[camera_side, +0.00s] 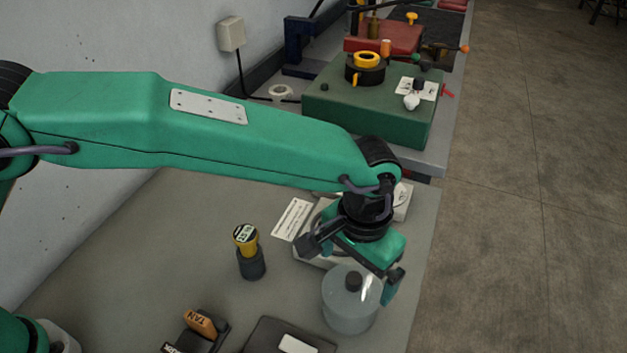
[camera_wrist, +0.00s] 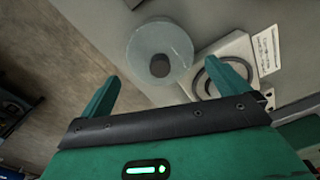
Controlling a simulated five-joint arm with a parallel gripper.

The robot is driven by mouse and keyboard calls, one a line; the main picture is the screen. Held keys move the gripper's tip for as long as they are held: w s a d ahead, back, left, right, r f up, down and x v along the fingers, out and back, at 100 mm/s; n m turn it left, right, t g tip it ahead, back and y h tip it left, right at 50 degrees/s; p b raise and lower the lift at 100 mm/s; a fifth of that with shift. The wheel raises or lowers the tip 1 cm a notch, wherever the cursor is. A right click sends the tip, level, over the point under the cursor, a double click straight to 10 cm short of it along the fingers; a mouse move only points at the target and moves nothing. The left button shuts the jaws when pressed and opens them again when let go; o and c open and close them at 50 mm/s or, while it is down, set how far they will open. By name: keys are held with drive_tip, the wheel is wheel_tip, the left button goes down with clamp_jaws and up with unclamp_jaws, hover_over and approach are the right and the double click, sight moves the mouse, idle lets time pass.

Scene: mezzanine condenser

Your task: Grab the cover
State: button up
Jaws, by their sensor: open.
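The cover looks like a clear, bluish dome or jar (camera_side: 350,313) with a dark knob on top, standing upright near the right edge of the grey table. In the wrist view it shows from above as a pale see-through disc (camera_wrist: 160,38) with a dark round knob at its middle. My gripper (camera_side: 352,275) is open and empty, above and just behind the cover in the side view. In the wrist view the cover lies beyond the two green fingers (camera_wrist: 170,82), roughly between their lines. I see no contact with the knob.
A white unit with a dark ring (camera_wrist: 242,48) stands close beside the cover, by a printed card (camera_side: 293,219). A yellow-topped dark pot (camera_side: 250,262), a tan-labelled piece (camera_side: 200,323) and a dark flat case (camera_side: 268,338) are to its left. A green block (camera_side: 370,112) stands farther back.

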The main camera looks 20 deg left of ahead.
sight(353, 289)
drive_tip(key=shift+f, duration=0.85)
drive_tip(key=shift+f, duration=2.65)
drive_tip(key=c, duration=0.7)
drive_tip(key=shift+r, duration=0.15)
